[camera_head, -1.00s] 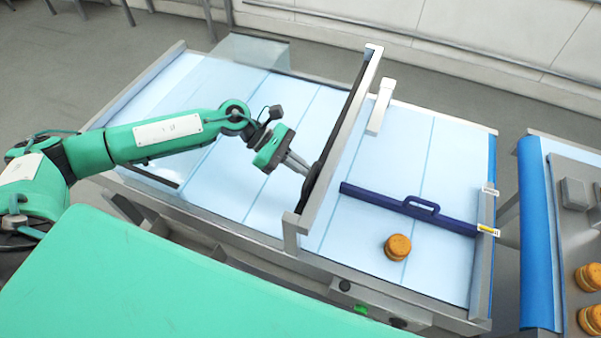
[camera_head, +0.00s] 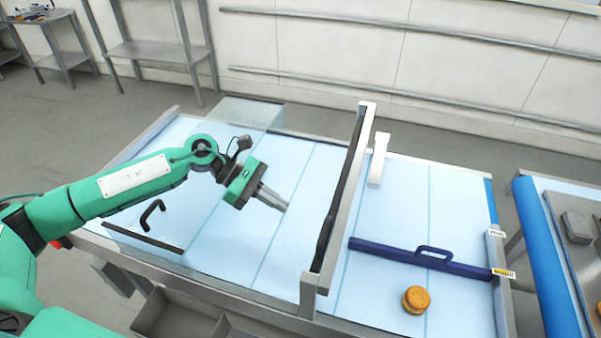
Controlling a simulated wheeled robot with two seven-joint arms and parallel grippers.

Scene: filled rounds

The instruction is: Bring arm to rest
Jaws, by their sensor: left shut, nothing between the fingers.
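My left gripper (camera_head: 272,199) comes in from the left on a green arm. It is over the left part of a pale blue table (camera_head: 230,250), its fingers together with nothing between them. The gripper is left of the upright grey frame (camera_head: 342,190) and apart from it. My right gripper is not in the view.
A dark blue bar with a handle (camera_head: 395,257) lies across the table right of the frame. An orange-brown filled round (camera_head: 415,300) sits in front of it. A blue-edged station (camera_head: 541,250) stands at the right. Shelves (camera_head: 158,50) stand at the back left.

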